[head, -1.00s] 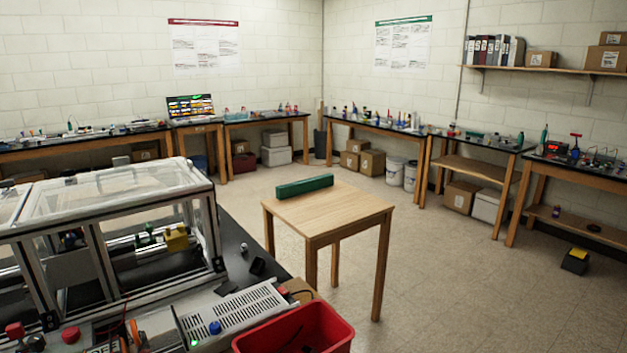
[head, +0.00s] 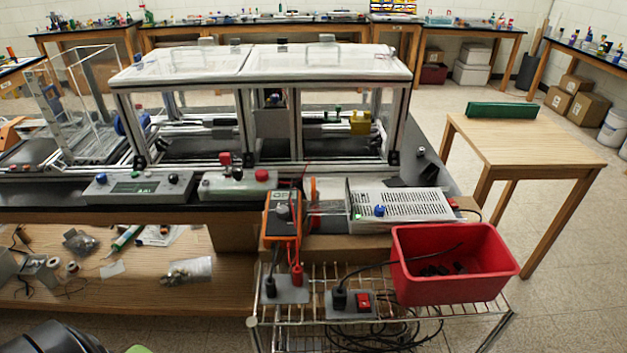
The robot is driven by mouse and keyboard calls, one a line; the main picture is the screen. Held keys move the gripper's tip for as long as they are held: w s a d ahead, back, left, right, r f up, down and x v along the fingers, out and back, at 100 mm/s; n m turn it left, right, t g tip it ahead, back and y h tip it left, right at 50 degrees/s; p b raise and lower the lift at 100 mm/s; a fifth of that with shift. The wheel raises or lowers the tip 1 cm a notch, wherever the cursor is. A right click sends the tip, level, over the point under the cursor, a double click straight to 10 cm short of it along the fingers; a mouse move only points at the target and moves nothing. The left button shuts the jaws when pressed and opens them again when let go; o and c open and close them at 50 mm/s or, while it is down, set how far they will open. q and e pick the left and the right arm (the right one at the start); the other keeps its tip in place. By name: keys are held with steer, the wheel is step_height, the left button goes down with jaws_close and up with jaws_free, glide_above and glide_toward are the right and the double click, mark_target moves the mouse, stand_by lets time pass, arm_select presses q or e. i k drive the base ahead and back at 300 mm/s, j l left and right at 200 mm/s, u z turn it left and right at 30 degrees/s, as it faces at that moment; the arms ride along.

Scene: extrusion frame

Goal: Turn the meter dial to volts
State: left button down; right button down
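The meter (head: 270,237) is an orange handheld case with a grey face and a display at its top. Red plugs and leads (head: 297,275) run down from the meter to a grey plate. No gripper shows in the head view. A dark rounded shape at the lower left edge may be part of me.
A clear-topped framed enclosure (head: 262,65) stands behind the meter. A grey perforated power box (head: 415,204) and red bin (head: 450,285) are to its right. A grey box with a red knob (head: 238,184) is to its left. A wire shelf (head: 290,335) lies below.

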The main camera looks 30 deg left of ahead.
mark_target(281, 212)
steer(key=u, duration=1.1)
